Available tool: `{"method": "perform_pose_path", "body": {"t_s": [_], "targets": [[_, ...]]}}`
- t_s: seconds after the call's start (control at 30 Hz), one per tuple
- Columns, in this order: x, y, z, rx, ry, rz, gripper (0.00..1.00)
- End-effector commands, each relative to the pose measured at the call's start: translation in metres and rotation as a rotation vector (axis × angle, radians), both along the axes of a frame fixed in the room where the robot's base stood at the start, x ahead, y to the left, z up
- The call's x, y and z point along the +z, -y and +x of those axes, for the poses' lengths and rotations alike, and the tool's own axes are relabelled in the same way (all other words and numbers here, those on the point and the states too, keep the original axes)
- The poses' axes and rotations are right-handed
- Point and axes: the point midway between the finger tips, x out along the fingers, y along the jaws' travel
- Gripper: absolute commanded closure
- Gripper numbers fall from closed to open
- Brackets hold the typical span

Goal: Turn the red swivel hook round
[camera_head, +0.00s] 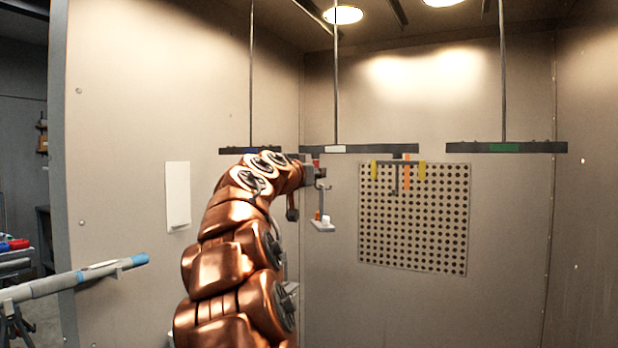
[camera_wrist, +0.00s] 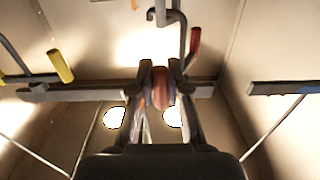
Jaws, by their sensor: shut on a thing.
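The red swivel hook (camera_head: 315,163) hangs at the left part of the middle rail in the head view, small and partly hidden by my gripper. My gripper (camera_head: 308,174) is at the end of my copper arm, just below that rail. In the wrist view my gripper (camera_wrist: 160,75) is shut on the red swivel hook (camera_wrist: 160,88), with a red rounded part between the two fingers. A grey bent hook rod (camera_wrist: 182,35) shows beyond the fingertips, with a red sleeve (camera_wrist: 194,41) beside it. Which way the hook faces is hard to tell.
The middle rail (camera_head: 360,149) also carries yellow hooks (camera_head: 422,171) and an orange one (camera_head: 407,165). A blue-tagged rail (camera_head: 236,151) and a green-tagged rail (camera_head: 470,147) hang on either side. A small piece (camera_head: 323,226) hangs below my gripper. A perforated panel (camera_head: 413,225) is behind.

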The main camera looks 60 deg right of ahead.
Motion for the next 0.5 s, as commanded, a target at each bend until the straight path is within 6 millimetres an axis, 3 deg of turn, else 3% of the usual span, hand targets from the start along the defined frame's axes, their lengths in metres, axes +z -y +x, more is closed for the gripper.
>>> {"method": "perform_pose_path", "body": {"t_s": [0.5], "targets": [[0.001, 0.014, -0.018, 0.000, 0.001, -0.002, 0.93]]}}
